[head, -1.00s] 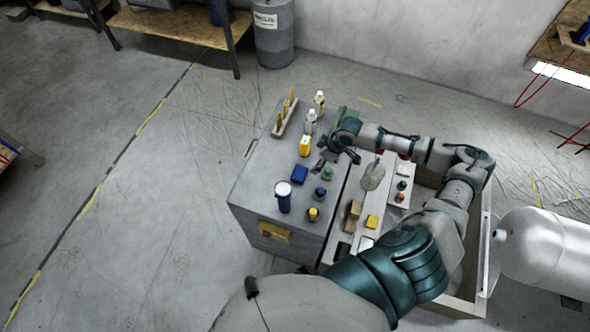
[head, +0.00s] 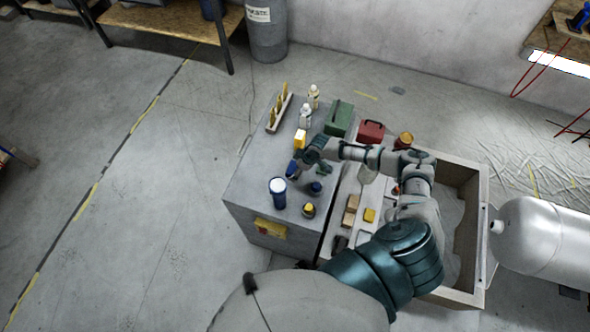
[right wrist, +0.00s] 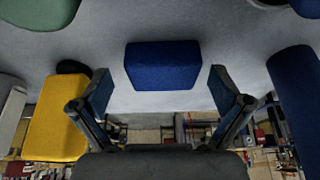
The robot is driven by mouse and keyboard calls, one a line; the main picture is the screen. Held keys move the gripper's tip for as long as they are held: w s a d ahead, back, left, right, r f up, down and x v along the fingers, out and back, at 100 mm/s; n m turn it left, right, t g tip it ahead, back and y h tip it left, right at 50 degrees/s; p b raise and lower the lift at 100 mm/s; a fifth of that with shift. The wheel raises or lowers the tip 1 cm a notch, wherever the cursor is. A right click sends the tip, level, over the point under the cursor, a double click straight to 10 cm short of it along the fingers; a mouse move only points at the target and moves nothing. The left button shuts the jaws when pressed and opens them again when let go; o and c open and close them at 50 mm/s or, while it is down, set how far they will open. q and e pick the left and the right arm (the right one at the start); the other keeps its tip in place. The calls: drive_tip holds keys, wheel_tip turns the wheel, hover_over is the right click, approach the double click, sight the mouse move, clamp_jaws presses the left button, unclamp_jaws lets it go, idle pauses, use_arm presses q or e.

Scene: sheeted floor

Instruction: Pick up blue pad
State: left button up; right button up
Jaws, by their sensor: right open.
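The blue pad (right wrist: 163,66) is a small dark-blue block on the grey surface in the right wrist view, centred between and slightly beyond the fingertips. In the head view the blue pad (head: 291,170) shows only partly on the grey cabinet top, behind my right gripper (head: 300,164). My right gripper also shows in the right wrist view (right wrist: 161,92), with its fingers spread on either side of the pad and a gap around it. It is open and empty. My left gripper is not in view.
A blue cylinder (head: 278,193) and a yellow block (head: 300,139) stand close to the pad. White bottles (head: 306,116), a green case (head: 339,119) and a red case (head: 371,131) are farther back. A wooden bin (head: 478,215) lies right of the cabinet (head: 240,190).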

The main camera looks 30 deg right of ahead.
drive_tip(key=shift+w+f, duration=0.1)
drive_tip(key=shift+f, duration=0.2)
drive_tip(key=shift+a+r, duration=0.1)
drive_tip(key=shift+a, duration=0.05)
drive_tip(key=c, duration=1.2)
drive_tip(key=shift+r, duration=0.1)
wheel_tip(320, 180, up, 10)
drive_tip(key=o, duration=0.5)
drive_tip(key=c, duration=0.4)
